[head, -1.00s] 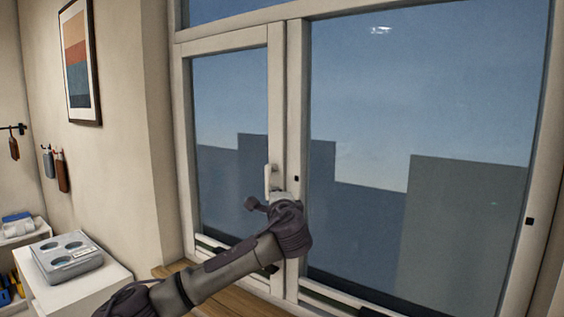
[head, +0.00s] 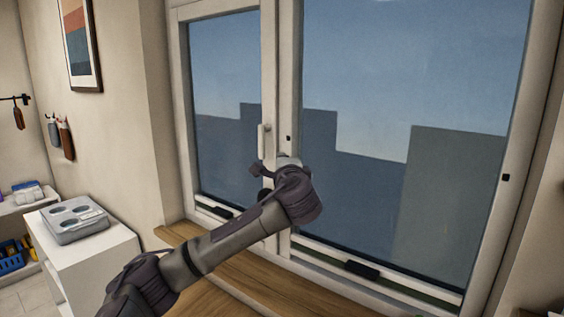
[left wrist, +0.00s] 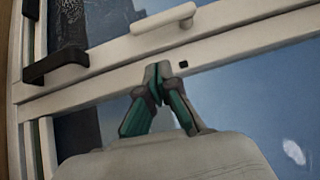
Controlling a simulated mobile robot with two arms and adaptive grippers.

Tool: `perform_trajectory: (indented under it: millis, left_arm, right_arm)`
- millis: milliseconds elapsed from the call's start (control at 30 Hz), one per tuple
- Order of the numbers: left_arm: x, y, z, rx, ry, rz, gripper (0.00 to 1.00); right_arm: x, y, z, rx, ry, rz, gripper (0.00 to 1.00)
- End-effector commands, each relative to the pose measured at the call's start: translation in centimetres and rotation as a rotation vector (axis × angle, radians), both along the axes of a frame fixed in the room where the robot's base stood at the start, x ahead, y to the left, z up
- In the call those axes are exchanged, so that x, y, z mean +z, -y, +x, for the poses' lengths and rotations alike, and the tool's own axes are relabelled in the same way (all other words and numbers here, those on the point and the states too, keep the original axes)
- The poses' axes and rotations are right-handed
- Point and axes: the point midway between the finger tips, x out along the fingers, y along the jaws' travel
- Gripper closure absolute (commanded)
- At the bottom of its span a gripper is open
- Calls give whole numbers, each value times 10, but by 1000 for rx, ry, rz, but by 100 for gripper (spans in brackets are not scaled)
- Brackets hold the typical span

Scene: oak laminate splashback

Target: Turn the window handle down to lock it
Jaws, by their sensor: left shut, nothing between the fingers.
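The white window handle (head: 262,141) stands upright along the stile of the left sash in the head view. It also shows in the left wrist view (left wrist: 163,20), lying along the white frame near the top. My left gripper (head: 286,160) is just right of and below the handle in the head view. In the left wrist view its green-padded fingers (left wrist: 158,72) are shut and empty, with the tips over the window frame, apart from the handle. The right gripper is not in view.
A black handle (left wrist: 55,61) sits lower on the same sash frame. A wooden sill (head: 235,275) runs below the window. A white cabinet (head: 85,262) with a grey tray (head: 75,222) stands at left. A picture (head: 80,40) hangs on the wall.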

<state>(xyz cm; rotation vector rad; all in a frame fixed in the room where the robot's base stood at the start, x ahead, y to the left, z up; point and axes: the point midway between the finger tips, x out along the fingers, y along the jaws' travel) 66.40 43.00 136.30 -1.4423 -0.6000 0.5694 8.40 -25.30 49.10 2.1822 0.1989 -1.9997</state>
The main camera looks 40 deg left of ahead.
Motion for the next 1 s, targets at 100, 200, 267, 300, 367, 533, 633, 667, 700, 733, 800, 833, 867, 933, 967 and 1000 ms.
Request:
perform_trajectory:
  millis: [100, 200, 267, 300, 367, 533, 633, 667, 700, 733, 800, 833, 867, 933, 967, 1000]
  left_arm:
    - [-4, 16, -15, -5, 3, -1, 100]
    - [-3, 26, -27, -5, 3, 0, 100]
    - [-2, 32, -32, -5, 3, 1, 100]
    - [-2, 35, -36, -3, 2, 1, 100]
    - [-1, 38, -39, -3, 3, 0, 100]
    - [0, 41, -44, -1, 0, 0, 100]
    - [0, 41, -44, -1, 0, 0, 100]
    - [0, 41, -44, -1, 1, 1, 100]
    - [0, 41, -44, -1, 1, 1, 100]
    - [0, 41, -44, -1, 1, 1, 100]
    - [0, 41, -44, -1, 1, 1, 100]
    - [0, 41, -44, -1, 1, 1, 100]
    - [0, 41, -44, -1, 1, 1, 100]
    - [0, 41, -43, -1, 1, 1, 100]
    - [0, 41, -43, -1, 1, 1, 100]
    - [0, 41, -43, -1, 0, 0, 100]
  right_arm:
    - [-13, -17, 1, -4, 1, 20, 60]
    - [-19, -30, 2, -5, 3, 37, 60]
    - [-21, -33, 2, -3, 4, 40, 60]
    - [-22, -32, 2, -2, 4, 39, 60]
    - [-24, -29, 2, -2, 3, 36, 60]
    - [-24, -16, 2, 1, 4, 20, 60]
    - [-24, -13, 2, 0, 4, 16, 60]
    - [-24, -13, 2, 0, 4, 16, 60]
    - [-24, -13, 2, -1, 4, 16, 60]
    - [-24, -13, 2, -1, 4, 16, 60]
    - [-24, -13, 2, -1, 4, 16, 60]
    - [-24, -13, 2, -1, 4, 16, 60]
    - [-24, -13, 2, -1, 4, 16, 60]
    - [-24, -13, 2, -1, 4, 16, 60]
    - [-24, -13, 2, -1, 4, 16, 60]
    - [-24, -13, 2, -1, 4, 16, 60]
